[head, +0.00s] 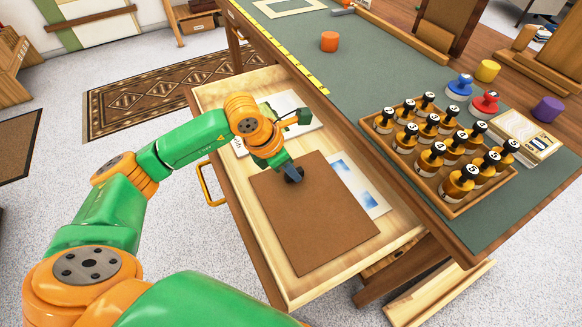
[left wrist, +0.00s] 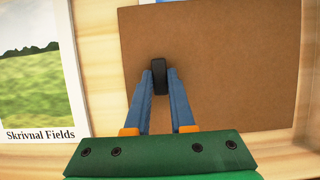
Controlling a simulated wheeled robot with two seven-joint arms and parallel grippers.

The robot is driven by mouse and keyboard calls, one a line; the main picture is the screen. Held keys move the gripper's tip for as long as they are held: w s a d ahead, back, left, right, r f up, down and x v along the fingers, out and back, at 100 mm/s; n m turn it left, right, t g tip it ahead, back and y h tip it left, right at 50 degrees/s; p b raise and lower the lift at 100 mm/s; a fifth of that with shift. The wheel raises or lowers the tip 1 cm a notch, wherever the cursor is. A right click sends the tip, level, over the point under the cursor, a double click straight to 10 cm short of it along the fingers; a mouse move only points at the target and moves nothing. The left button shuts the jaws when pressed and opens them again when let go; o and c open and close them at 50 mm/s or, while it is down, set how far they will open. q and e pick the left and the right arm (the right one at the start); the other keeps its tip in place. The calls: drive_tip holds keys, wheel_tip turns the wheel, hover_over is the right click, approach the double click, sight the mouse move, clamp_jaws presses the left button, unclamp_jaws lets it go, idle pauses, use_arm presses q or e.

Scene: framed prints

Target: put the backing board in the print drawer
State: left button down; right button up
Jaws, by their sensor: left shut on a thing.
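The backing board (head: 315,220) is a flat brown rectangle lying within the walls of the open wooden print drawer (head: 350,264). I cannot tell whether it rests on the bottom or hangs just above it. My left gripper (head: 292,173) is over the board's far edge, its fingers closed on a small black grip on the board. In the left wrist view, the blue fingers (left wrist: 160,82) meet at that black piece, with the brown board (left wrist: 225,60) around it. My right gripper is not in view.
A landscape print (left wrist: 38,75) lies beside the board in the drawer; a blue and white print (head: 358,185) is partly covered by it. Above, the green-topped table (head: 345,85) holds a bottle tray (head: 455,205), an orange cylinder (head: 329,41) and a card stack (head: 525,135).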

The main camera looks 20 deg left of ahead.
use_arm(q)
drive_tip(key=c, duration=0.8)
unclamp_jaws()
drive_tip(key=shift+f, duration=0.1)
drive_tip(key=shift+o, duration=0.2)
drive_tip(key=v, duration=1.2)
